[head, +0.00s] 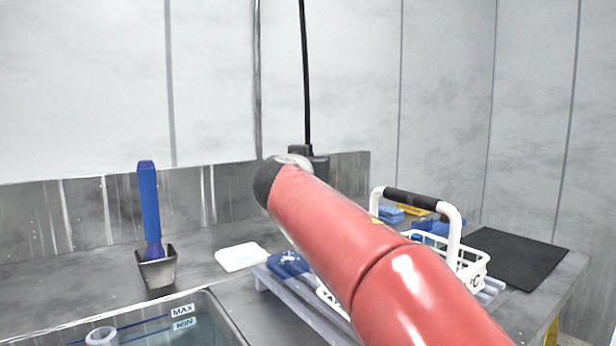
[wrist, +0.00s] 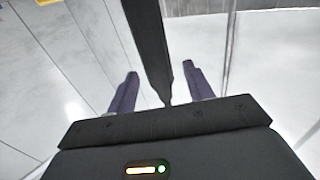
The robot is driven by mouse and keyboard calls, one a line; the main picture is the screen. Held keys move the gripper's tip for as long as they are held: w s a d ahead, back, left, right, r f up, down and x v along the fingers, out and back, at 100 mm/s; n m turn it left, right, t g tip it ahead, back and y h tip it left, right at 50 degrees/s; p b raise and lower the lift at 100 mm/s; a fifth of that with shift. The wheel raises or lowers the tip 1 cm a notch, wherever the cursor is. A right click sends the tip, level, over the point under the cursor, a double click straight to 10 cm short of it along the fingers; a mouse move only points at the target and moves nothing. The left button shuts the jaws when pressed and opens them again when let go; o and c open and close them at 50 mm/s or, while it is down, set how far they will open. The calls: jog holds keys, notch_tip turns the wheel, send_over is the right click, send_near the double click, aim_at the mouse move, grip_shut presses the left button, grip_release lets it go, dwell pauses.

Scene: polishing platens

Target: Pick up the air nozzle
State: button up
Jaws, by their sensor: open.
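A thin black hose (head: 304,75) hangs from above in the head view and runs down to a dark block behind the end of my red arm. The arm hides what lies below, so I cannot make out the air nozzle itself there. In the wrist view, my gripper (wrist: 160,70) is open, with one dark finger on each side. A dark tapered shape (wrist: 147,40) comes down from the top edge and narrows to a point between the fingers. It looks like the hose or nozzle; I cannot tell which. Neither finger visibly touches it.
A blue-handled tool (head: 149,200) stands in a small metal cup (head: 157,270). A water tank (head: 226,318) is at front left, with a white pad (head: 241,257) behind it. A white basket (head: 467,262) with a handle and a black mat (head: 515,257) are at right.

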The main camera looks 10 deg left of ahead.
jog(key=shift+w, duration=1.05)
jog(key=c, duration=1)
jog(key=shift+c, duration=0.2)
